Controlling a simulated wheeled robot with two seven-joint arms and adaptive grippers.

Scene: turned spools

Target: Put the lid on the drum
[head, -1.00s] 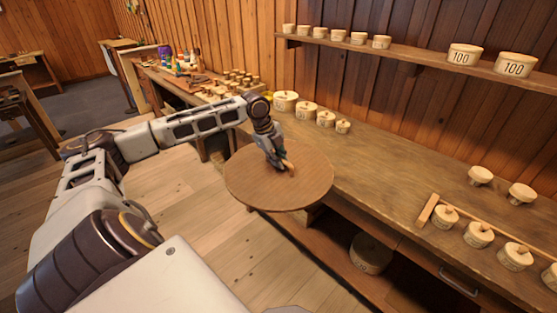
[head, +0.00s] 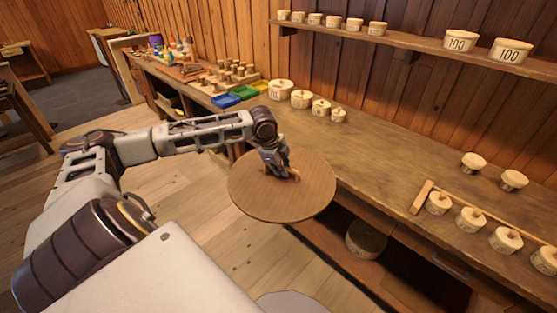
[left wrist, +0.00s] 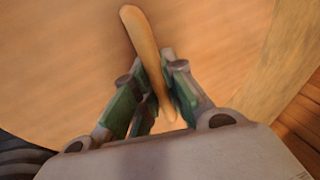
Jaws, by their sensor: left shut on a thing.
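The lid (head: 282,205) is a large round wooden disc with a raised wooden handle. My left gripper (head: 284,172) is shut on the handle and holds the lid in the air in front of the bench. The left wrist view shows the handle (left wrist: 146,45) running between the two green-padded fingers (left wrist: 150,95), with the lid's face filling most of the picture. A round wooden tub (head: 364,241) with a dark top stands low under the bench, right of the lid; I cannot tell if it is the drum. My right gripper is not in view.
The long bench (head: 385,150) has several small lidded tubs (head: 301,99) at its back and more at the right along a wooden strip (head: 422,197). Blue (head: 226,100) and green bins stand farther left. A wall shelf (head: 425,46) holds more tubs. The bench middle is clear.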

